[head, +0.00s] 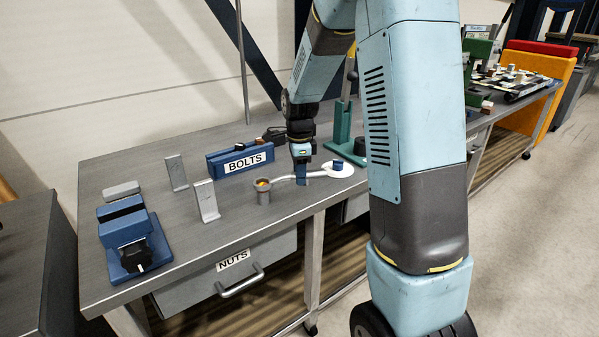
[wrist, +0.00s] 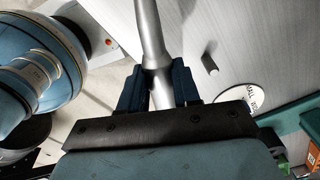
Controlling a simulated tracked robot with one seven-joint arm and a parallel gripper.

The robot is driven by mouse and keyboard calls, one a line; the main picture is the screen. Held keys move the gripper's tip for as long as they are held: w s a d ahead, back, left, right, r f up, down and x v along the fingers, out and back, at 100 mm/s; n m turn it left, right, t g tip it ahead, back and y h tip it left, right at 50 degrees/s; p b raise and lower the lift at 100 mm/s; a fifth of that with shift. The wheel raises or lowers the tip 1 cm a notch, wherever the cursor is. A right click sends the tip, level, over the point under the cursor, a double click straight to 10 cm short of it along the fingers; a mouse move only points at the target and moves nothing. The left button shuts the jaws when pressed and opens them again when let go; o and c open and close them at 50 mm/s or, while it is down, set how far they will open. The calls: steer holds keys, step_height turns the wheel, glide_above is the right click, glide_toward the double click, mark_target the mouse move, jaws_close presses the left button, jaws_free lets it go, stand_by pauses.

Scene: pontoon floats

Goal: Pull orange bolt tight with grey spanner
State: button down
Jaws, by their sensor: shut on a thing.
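The orange bolt (head: 262,182) shows as a small patch of colour at the top of a short grey post (head: 264,195) near the bench's front edge. The grey spanner (head: 283,179) lies level, with its left end at the post's top. I cannot tell whether its jaw is seated around the bolt. My gripper (head: 301,178) points down and is shut on the spanner's handle, to the right of the bolt. In the wrist view the blue fingers (wrist: 158,88) close on the grey shaft of the spanner (wrist: 150,35). The bolt is not visible there.
A white disc (head: 346,172) with a blue peg (head: 338,164) lies right of my gripper. A blue BOLTS bin (head: 240,160) stands behind the post, and two metal brackets (head: 206,201) and a blue vise (head: 127,235) stand left. A green stand (head: 343,143) is behind right.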

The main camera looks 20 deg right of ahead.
steer(key=shift+f, duration=0.55)
steer(key=shift+s+a+m, duration=0.15)
steer(key=shift+s+m, duration=0.5)
steer(key=shift+m, duration=0.05)
stand_by(0.7)
steer(key=shift+s+a+m, duration=0.1)
steer(key=shift+s+m, duration=0.2)
steer(key=shift+s+a+m, duration=0.3)
steer(key=shift+s+m, duration=0.4)
steer(key=shift+m, duration=0.1)
stand_by(0.6)
steer(key=shift+s+a, duration=0.1)
steer(key=shift+s, duration=0.1)
steer(key=shift+s+a+m, duration=0.1)
steer(key=shift+m, duration=0.3)
steer(key=shift+s+a+m, duration=0.15)
steer(key=shift+s+m, duration=0.1)
steer(key=shift+m, duration=0.05)
steer(key=shift+s+a+m, duration=0.5)
steer(key=shift+s+m, duration=0.15)
steer(key=shift+m, duration=0.15)
stand_by(0.8)
steer(key=shift+s+a+m, duration=0.15)
steer(key=shift+m, duration=0.15)
